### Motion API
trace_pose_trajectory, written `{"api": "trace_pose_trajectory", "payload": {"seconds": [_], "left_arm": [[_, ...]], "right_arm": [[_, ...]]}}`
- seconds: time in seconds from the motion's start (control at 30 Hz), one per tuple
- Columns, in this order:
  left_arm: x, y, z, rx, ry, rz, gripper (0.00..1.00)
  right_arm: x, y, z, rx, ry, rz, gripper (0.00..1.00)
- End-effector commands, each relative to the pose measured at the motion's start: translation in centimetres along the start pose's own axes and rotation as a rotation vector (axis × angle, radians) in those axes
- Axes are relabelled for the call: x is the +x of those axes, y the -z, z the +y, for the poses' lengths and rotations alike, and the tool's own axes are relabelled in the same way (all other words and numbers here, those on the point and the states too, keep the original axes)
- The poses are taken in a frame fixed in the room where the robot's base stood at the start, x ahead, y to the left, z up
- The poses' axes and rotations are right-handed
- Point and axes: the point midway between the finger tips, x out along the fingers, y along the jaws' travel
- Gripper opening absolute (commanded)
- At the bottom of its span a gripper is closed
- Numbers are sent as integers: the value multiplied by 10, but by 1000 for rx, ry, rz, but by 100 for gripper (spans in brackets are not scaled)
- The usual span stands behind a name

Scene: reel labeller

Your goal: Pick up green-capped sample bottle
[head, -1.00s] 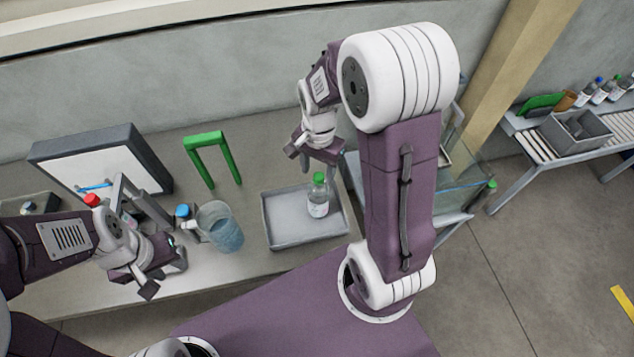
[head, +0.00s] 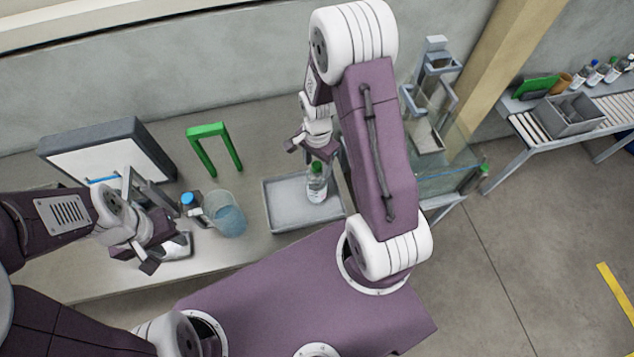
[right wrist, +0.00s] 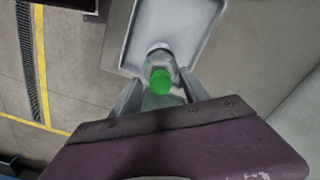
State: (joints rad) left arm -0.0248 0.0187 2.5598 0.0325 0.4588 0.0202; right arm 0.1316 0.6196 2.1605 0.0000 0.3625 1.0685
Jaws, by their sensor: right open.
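The green-capped sample bottle (head: 316,186) stands upright in the grey tray (head: 283,226), near its right side. My right gripper (head: 314,163) is open at the bottle's upper part. In the right wrist view the green cap (right wrist: 160,81) shows between the two open fingers (right wrist: 158,95); I cannot tell whether either finger touches the bottle. My left gripper (head: 152,250) is over the left part of the bench, well away from the bottle; its fingers look apart, with nothing seen between them.
A glass-walled tank (head: 446,178) is at the right. Several bottles stand on the far right bench.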

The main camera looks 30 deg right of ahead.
Motion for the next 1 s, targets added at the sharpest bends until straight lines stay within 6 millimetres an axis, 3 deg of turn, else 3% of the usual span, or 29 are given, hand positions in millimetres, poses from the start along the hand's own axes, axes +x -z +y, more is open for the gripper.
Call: {"api": "trace_pose_trajectory", "payload": {"seconds": [0.27, 0.47, 1.0], "left_arm": [[-1, 0, 0, 0, 0, 0, 36], [-1, 0, 0, 0, 0, 0, 36], [-1, 0, 0, 0, 0, 0, 36]], "right_arm": [[7, 0, 0, 0, 1, 1, 53], [7, 0, 0, -1, 1, 1, 0], [6, 0, 0, 0, 2, 1, 0]]}}
